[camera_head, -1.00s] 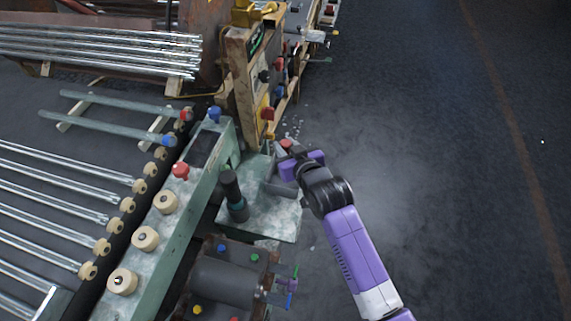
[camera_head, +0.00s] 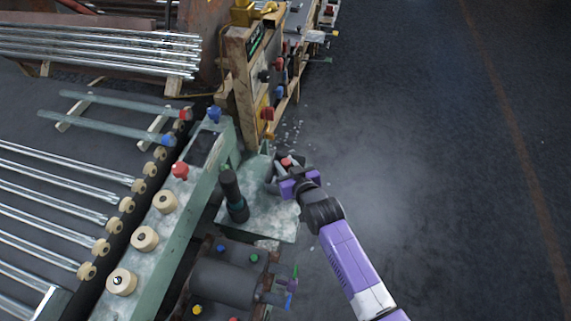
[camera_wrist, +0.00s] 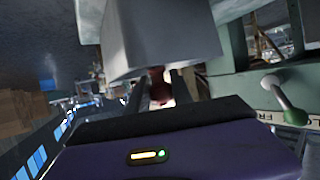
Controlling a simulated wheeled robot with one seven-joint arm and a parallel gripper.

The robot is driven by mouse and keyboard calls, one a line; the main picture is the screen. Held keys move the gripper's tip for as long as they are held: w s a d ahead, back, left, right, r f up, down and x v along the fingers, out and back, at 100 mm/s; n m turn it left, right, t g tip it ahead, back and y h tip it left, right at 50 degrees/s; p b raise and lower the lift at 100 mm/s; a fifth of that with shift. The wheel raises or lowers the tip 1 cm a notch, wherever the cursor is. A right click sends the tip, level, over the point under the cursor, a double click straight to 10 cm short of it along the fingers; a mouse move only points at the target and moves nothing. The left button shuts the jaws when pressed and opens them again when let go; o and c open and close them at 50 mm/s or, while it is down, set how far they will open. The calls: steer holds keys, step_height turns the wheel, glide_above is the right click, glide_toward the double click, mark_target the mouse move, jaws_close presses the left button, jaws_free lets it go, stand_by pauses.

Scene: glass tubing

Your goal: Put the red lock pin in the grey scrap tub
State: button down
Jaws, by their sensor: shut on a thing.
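The red lock pin (camera_head: 287,161) shows as a small red spot at the tip of my gripper (camera_head: 286,170) in the head view. In the wrist view, the dark red pin (camera_wrist: 159,84) sits between my fingers (camera_wrist: 160,92), partly hidden. My gripper is shut on it. A grey box-like thing, seemingly the scrap tub (camera_wrist: 160,35), fills the upper middle of the wrist view, close to the fingers. In the head view the tub is mostly hidden by my gripper, at the right edge of the green machine bed. I cannot tell whether the pin is over its opening.
A dark upright cylinder (camera_head: 235,195) stands on the mottled green bed (camera_head: 260,220), left of my gripper. A wooden panel with coloured knobs (camera_head: 255,80) rises behind. A dark motor-like unit (camera_head: 225,280) is in front. The floor (camera_head: 430,150) on the right is clear.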

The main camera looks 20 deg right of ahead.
steer(key=c, duration=1.1)
jaws_free()
steer(key=shift+f, duration=0.15)
steer(key=shift+r, duration=0.25)
steer(key=shift+s, duration=0.35)
steer(key=v, duration=1.1)
steer(key=shift+s+d+r, duration=0.1)
steer(key=shift+r, duration=0.1)
